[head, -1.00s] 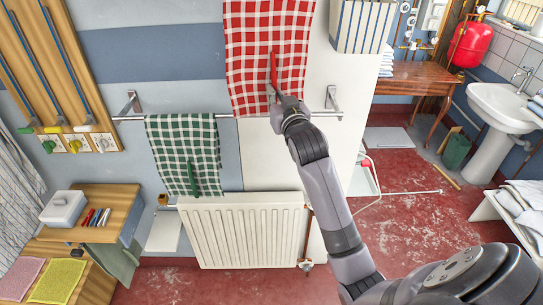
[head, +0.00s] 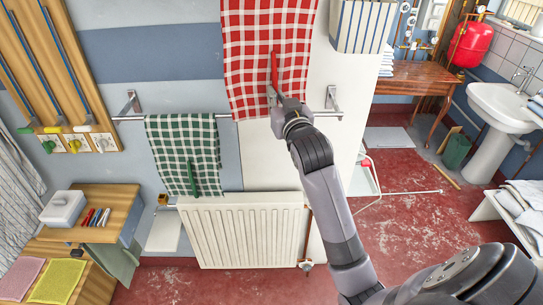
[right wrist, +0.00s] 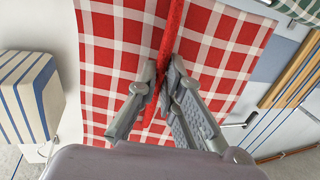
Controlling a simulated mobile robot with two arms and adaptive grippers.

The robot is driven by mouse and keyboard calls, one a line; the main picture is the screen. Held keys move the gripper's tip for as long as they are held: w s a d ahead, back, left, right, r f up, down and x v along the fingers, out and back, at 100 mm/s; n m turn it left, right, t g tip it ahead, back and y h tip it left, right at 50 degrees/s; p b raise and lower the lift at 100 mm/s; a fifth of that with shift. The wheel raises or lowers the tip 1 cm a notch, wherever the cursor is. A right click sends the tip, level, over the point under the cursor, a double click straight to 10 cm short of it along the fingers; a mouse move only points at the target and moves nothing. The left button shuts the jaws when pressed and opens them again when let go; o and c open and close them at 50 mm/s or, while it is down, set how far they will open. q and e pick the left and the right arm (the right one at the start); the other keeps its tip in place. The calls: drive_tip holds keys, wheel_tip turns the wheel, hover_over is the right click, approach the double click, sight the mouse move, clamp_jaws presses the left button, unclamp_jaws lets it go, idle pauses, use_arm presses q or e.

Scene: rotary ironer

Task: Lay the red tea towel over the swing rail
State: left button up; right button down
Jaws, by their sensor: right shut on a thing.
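The red and white checked tea towel (head: 250,50) hangs in front of the wall, and its top runs out of the head view. Its lower edge is at about the height of the metal rail (head: 128,118) and covers part of it; I cannot tell whether they touch. My right gripper (head: 274,96) is shut on the upright red strip (head: 274,68) on the towel's face. The right wrist view shows the fingers (right wrist: 163,82) closed on this strip, with the towel (right wrist: 112,50) spread behind. My left gripper is not in view.
A green checked towel (head: 180,145) hangs over the rail to the left. Brackets stand at the rail's left (head: 131,103) and right (head: 332,100) ends. A white radiator (head: 240,230) is below. A blue-striped box (head: 362,25) is close on the towel's upper right.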

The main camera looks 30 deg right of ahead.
drive_tip(key=shift+a+v, duration=0.25)
drive_tip(key=shift+v, duration=0.85)
drive_tip(key=shift+a+v, duration=0.25)
drive_tip(key=shift+v, duration=0.9)
drive_tip(key=shift+w, duration=0.2)
